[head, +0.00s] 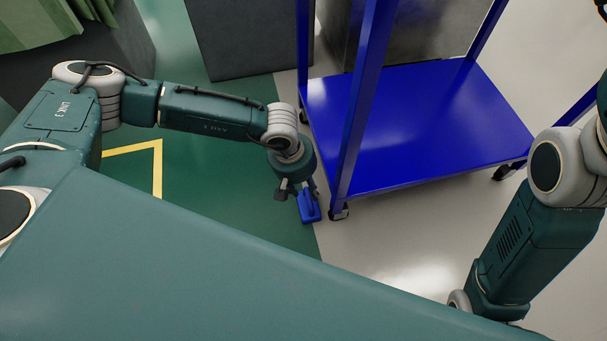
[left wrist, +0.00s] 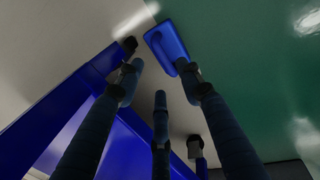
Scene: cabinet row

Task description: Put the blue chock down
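The blue chock (head: 309,208) is on the floor beside the front-left caster of the blue cart, at the edge between green and pale floor. My left gripper (head: 297,191) is just above it, pointing down. In the left wrist view the fingers (left wrist: 160,78) are spread apart with a gap between them. There the chock (left wrist: 165,42) is just past the fingertips, and its raised part is close to the right-hand finger. I cannot tell whether they touch. My right arm shows at the right of the head view, but its gripper is out of sight.
The blue cart (head: 420,120) stands right of my left gripper, its upright post and caster (head: 339,213) very close. A dark grey cabinet (head: 248,38) stands behind. Green floor with a yellow line (head: 158,165) is clear at left; pale floor is clear in front of the cart.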

